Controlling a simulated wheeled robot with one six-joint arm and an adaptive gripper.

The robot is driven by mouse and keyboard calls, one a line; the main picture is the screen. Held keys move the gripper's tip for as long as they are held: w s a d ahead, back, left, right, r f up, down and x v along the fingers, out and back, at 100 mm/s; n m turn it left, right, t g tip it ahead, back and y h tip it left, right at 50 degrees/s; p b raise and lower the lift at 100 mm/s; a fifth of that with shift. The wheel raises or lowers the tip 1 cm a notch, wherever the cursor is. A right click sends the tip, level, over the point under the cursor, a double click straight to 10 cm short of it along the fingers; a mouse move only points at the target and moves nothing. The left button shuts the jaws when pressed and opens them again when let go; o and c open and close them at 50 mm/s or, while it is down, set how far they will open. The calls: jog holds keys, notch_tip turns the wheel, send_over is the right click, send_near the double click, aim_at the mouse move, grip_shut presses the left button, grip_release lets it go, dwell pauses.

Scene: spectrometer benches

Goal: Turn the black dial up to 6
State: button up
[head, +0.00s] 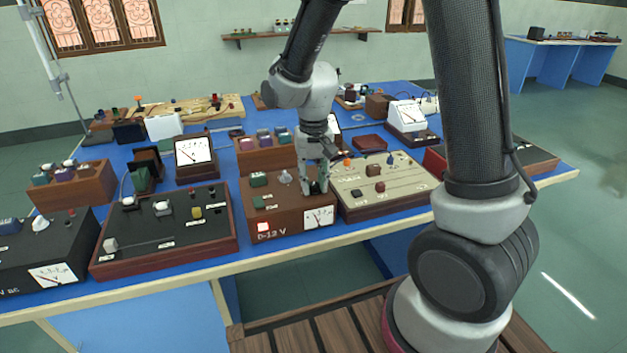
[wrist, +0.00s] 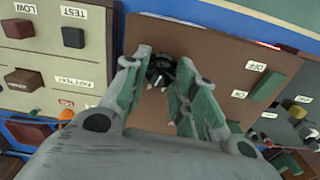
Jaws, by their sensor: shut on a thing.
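The black dial (wrist: 160,68) sits on the top face of a brown power supply box (head: 268,217) marked 0-12 V. In the wrist view my gripper (wrist: 159,75) has its fingertips on both sides of the dial, shut on it. The dial's scale and setting cannot be read. The box's front meter (head: 319,217) shows a needle, too small to read exactly.
A cream panel box (head: 385,201) stands close on the right. A black panel box (head: 165,236) stands on the left. A green on/off switch (wrist: 268,87) is on the brown box. Meters and wooden blocks crowd the blue bench (head: 265,260) behind.

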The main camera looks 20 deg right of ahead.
aim_at(315, 185)
jog(key=o, duration=1)
notch_tip(315, 185, up, 12)
jog(key=s+d+r+t, duration=0.1)
jog(key=s+d+r, duration=0.1)
jog(key=s+d, duration=0.3)
jog(key=s+d+r+t, duration=0.2)
jog(key=s+d+r, duration=0.1)
jog(key=s+d, duration=0.2)
jog(key=s+d+r+n+t, duration=0.1)
jog(key=s+d+r, duration=0.1)
jog(key=s+d, duration=0.3)
jog(key=shift+s+r, duration=0.2)
jog(key=shift+s, duration=0.85)
jog(key=shift+s+r, duration=0.2)
jog(key=shift+s, duration=0.85)
